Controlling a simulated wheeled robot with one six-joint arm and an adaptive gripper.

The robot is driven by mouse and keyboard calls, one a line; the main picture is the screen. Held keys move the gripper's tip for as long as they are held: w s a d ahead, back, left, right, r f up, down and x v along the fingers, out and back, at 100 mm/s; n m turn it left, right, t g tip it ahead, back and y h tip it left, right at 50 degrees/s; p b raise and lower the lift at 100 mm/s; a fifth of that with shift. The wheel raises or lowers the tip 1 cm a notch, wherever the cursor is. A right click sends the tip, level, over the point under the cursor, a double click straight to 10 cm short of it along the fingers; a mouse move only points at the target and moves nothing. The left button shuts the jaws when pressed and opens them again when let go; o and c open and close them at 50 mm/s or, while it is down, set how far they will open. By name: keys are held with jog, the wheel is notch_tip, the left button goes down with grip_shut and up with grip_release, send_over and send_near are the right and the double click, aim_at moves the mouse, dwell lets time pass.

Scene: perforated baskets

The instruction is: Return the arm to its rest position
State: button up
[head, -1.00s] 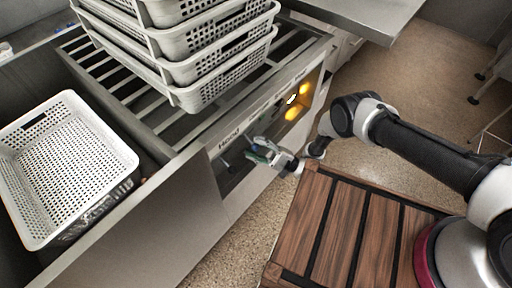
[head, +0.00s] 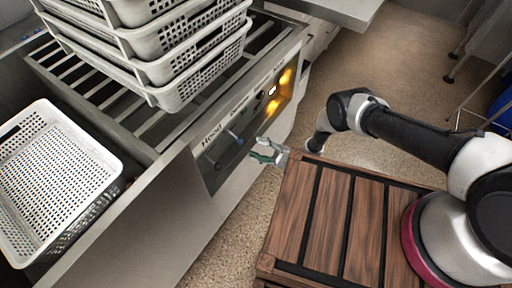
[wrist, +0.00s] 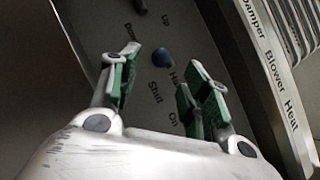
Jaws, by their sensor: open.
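My arm reaches in from the right, bent at the elbow.
A stack of white perforated baskets (head: 160,75) stands on the slatted rack (head: 95,85). Another white basket (head: 50,180) sits in the well at the left. A steel counter (head: 335,8) is at the top. Open speckled floor (head: 405,60) lies behind the arm.

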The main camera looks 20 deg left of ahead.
dwell(0.3)
jog(key=s+d+f+m+g+h, duration=0.1)
jog(key=s+d+f+g+h, duration=0.3)
jog(key=s+d+g+h, duration=0.45)
jog(key=w+d+r+n+t+h, duration=0.2)
jog(key=w+d+r+h, duration=0.2)
jog(key=d+r, duration=0.55)
jog(key=w+d+r+n+t+h, duration=0.2)
jog(key=w+d+r+h, duration=0.3)
jog(key=r, duration=0.8)
jog(key=w+d+r+n+t+h, duration=0.2)
jog(key=d+r+h, duration=0.1)
jog(key=d+r, duration=0.75)
jog(key=s+d+r+t, duration=0.3)
jog(key=d+r, duration=0.3)
jog(key=r, duration=0.3)
jog(key=s+d+r+t+h, duration=0.1)
jog(key=s+d+r+t, duration=0.2)
jog(key=d+r+t, duration=0.2)
jog(key=s+d+r+m+t+h, duration=0.1)
jog(key=s+d+r+t, duration=0.2)
jog(key=d+r, duration=0.4)
notch_tip(320, 180, up, 6)
jog(key=shift+s+d+f+t, duration=0.15)
jog(key=shift+s+d+t, duration=0.05)
jog(key=shift+t, duration=0.35)
